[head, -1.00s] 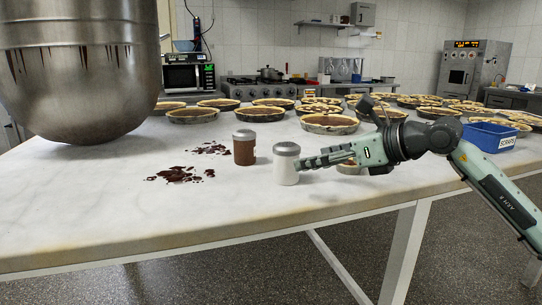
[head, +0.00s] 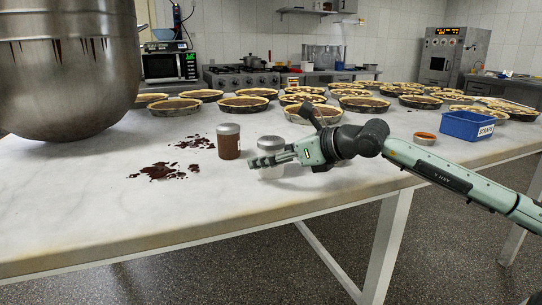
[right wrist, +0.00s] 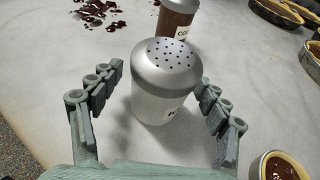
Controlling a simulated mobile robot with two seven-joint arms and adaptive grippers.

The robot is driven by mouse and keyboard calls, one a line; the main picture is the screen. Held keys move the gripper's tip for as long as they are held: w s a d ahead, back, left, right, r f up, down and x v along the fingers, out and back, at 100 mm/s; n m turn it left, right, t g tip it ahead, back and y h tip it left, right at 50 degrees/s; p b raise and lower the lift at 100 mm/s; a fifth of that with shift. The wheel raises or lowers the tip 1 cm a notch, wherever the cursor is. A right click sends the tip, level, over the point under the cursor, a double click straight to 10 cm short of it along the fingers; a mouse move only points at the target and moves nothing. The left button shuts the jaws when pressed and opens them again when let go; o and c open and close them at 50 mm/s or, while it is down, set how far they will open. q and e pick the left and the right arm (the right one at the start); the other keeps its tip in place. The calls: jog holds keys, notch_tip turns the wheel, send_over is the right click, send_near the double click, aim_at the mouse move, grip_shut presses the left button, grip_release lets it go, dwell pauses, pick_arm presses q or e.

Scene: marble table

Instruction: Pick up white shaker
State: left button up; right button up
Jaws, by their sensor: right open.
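The white shaker (head: 271,144) stands upright on the marble table, with a grey perforated lid. In the right wrist view the white shaker (right wrist: 158,105) stands between the two fingers, its body partly below the lid. My right gripper (head: 254,162) reaches in from the right, and its fingers cover part of the shaker in the head view. In the wrist view the right gripper (right wrist: 160,78) is open, one finger on each side of the shaker; the right finger looks very close to it. I cannot tell whether either touches. My left gripper is not in view.
A brown shaker (head: 229,146) stands just left of and behind the white one. Dark spills (head: 164,171) lie to the left. A large metal bowl (head: 70,75) hangs at far left. Several pies (head: 243,104) fill the back, and a blue crate (head: 461,126) stands at right.

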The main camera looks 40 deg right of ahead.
jog(key=shift+c, duration=0.2)
jog(key=c, duration=1.2)
jog(key=shift+c, duration=0.6)
jog(key=shift+r, duration=0.1)
